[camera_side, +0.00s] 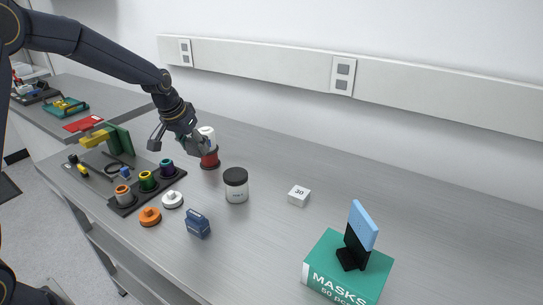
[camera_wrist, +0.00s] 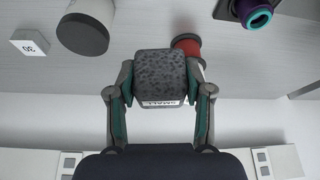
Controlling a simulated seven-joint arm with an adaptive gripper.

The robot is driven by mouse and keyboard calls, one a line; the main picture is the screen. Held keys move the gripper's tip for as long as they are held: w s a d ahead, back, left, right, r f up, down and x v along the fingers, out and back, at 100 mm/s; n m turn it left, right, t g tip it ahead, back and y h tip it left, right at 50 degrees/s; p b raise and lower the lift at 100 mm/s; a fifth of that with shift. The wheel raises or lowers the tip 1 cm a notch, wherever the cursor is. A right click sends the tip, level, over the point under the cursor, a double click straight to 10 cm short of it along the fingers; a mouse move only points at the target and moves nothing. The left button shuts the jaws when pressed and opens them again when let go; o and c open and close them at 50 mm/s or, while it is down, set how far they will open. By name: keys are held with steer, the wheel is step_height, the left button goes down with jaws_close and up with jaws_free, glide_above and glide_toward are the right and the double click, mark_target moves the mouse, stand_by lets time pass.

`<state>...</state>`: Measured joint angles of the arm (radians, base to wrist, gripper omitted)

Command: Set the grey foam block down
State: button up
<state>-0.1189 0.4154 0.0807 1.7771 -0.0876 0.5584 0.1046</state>
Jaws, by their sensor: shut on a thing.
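The grey foam block (camera_wrist: 160,72) is a speckled dark grey block with rounded corners and a small white label on its near edge. My gripper (camera_wrist: 160,82) is shut on it, with one finger on each side in the wrist view. In the side view my gripper (camera_side: 179,143) hangs over the bench, left of the red spool (camera_side: 210,161). The block is hard to make out there among the fingers. The wrist view shows the spool (camera_wrist: 189,46) partly hidden behind the block. I cannot tell the block's exact height above the bench.
A dark-lidded jar (camera_side: 236,186) stands right of the spool. A black holder (camera_side: 125,209) with several coloured spools lies to the left. A white cube (camera_side: 299,196) and a green masks box (camera_side: 325,255) are farther right. The bench between jar and cube is clear.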

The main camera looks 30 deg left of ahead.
steer(key=w+d+m, duration=0.2)
steer(key=d, duration=0.5)
glide_toward(250, 171)
steer(key=shift+w+a+f+h, duration=0.15)
steer(key=shift+w+f+h, duration=0.15)
steer(key=shift+w+f, duration=0.65)
steer(key=shift+f, duration=0.1)
steer(key=shift+w+f, duration=0.2)
steer(key=shift+f, duration=1.55)
steer(key=o, duration=0.7)
steer(key=shift+f, duration=0.1)
